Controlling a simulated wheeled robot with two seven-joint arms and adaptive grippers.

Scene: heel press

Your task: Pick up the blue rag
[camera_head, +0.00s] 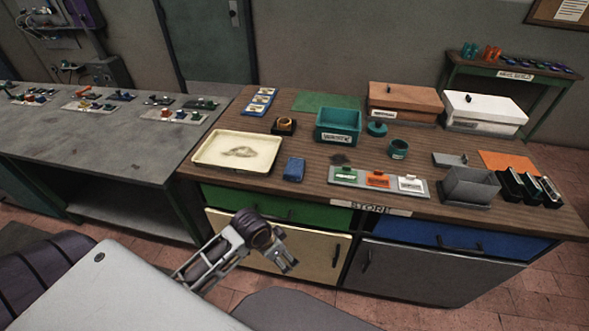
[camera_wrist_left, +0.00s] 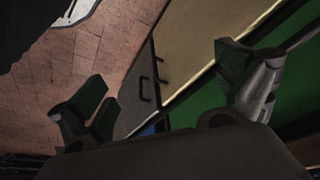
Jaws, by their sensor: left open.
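The blue rag (camera_head: 293,169) is a small folded dark-blue block. It lies on the wooden top of the cabinet near its front edge, just right of the cream tray. My left gripper (camera_head: 289,262) is open and empty in front of the cabinet doors, below the counter top and below the rag. In the left wrist view its two fingers (camera_wrist_left: 170,100) are spread wide, with the floor and cabinet front behind them. The rag does not show in the left wrist view. My right gripper is in neither view.
The cream tray (camera_head: 203,154) with a stain stands left of the rag. A teal box (camera_head: 338,125) stands behind, and a grey strip with labelled tags (camera_head: 347,180) lies to the right. The counter's front edge lies between gripper and rag. A grey workbench (camera_head: 100,150) adjoins at left.

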